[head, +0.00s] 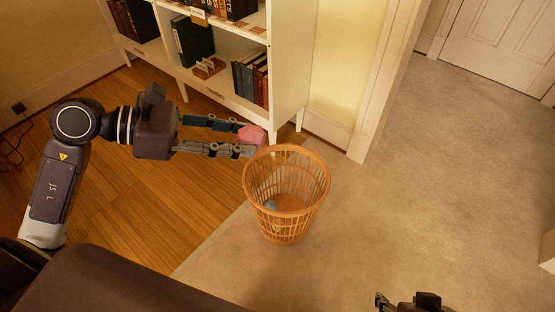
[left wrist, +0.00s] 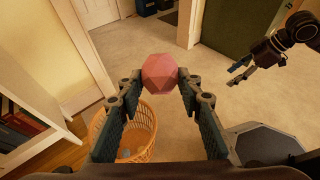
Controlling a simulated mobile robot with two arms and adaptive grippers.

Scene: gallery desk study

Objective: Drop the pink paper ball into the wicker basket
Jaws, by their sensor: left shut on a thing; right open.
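The pink paper ball (head: 252,136) is a faceted, roundish lump held at the tips of my left gripper (head: 246,140). It also shows between the two fingers in the left wrist view (left wrist: 160,74). The wicker basket (head: 286,193) is orange-brown, open-topped and upright on the floor. In the head view the ball appears at the upper left of the basket's rim; its exact height above the rim is hard to tell. My right gripper (left wrist: 240,74) is open and empty, away from the basket; only part of it shows at the bottom of the head view.
A white bookshelf (head: 285,60) with books stands behind the basket, beside a door frame (head: 375,90). A small pale item (head: 270,204) lies inside the basket. Open carpet (head: 430,180) lies to the right, wooden floor (head: 130,210) to the left.

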